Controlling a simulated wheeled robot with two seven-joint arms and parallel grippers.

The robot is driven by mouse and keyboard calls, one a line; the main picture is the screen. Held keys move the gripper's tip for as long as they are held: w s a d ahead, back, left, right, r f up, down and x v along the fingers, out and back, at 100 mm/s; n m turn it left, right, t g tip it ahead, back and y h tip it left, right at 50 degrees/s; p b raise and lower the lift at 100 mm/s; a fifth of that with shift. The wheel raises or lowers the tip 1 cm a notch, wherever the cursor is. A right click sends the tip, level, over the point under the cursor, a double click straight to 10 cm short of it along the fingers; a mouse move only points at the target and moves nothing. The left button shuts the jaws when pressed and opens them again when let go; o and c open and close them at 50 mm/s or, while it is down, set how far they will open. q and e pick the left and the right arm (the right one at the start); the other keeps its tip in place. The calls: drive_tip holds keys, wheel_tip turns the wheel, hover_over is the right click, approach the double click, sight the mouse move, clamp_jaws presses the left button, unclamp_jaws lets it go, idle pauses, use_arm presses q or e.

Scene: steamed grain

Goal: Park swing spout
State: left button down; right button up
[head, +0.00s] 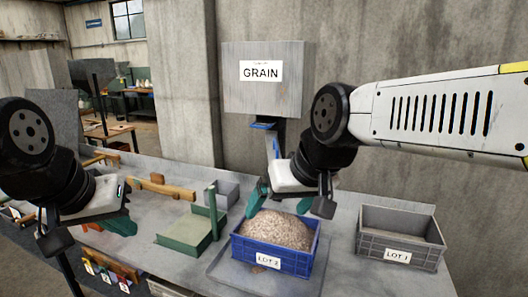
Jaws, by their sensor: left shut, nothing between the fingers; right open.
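The grey grain hopper (264,95) with a "GRAIN" label is on the back wall. Under it hangs a narrow grey spout (272,147) with a blue part (264,124) at its top; its lower end is hidden behind my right gripper. My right gripper (279,202) is open, its teal fingers spread above the heaped grain, in front of the spout. I cannot tell whether it touches the spout. My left gripper (118,224) is shut and empty over the left part of the bench, away from the spout.
A blue lot-labelled bin (268,263) heaped with grain stands on a grey tray (222,272) below the hopper. An empty grey "LOT 1" bin (398,255) stands to its right. A green stand (194,230), a wooden-handled tool (160,187) and a grey box (222,192) occupy the left side.

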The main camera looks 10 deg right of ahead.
drive_tip(key=shift+w+d+r, duration=0.1)
drive_tip(key=shift+w+r, duration=0.05)
drive_tip(key=shift+w, duration=0.15)
drive_tip(key=c, duration=0.3)
drive_tip(key=shift+m+g+y, duration=0.4)
drive_tip(key=w, duration=0.1)
drive_tip(key=w+d+r, duration=0.1)
drive_tip(key=w, duration=0.1)
drive_tip(key=w+d, duration=0.1)
drive_tip(key=w, duration=0.1)
drive_tip(key=shift+w+d+r, duration=0.1)
drive_tip(key=shift+w+r, duration=0.1)
drive_tip(key=shift+r, duration=0.1)
drive_tip(key=c, duration=1.1)
drive_tip(key=shift+m, duration=0.3)
drive_tip(key=w+d, duration=0.1)
drive_tip(key=w, duration=0.1)
drive_tip(key=w+d, duration=0.1)
drive_tip(key=w, duration=0.1)
drive_tip(key=w+d, duration=0.1)
drive_tip(key=shift+w+d+r, duration=0.25)
drive_tip(key=shift+w, duration=0.15)
clamp_jaws()
drive_tip(key=w+d+f, duration=0.2)
drive_tip(key=w+d, duration=0.5)
drive_tip(key=d, duration=0.1)
drive_tip(key=w+d+f+m+y, duration=0.1)
drive_tip(key=w+d+f, duration=0.2)
drive_tip(key=w+d, duration=0.4)
drive_tip(key=shift+d, duration=0.4)
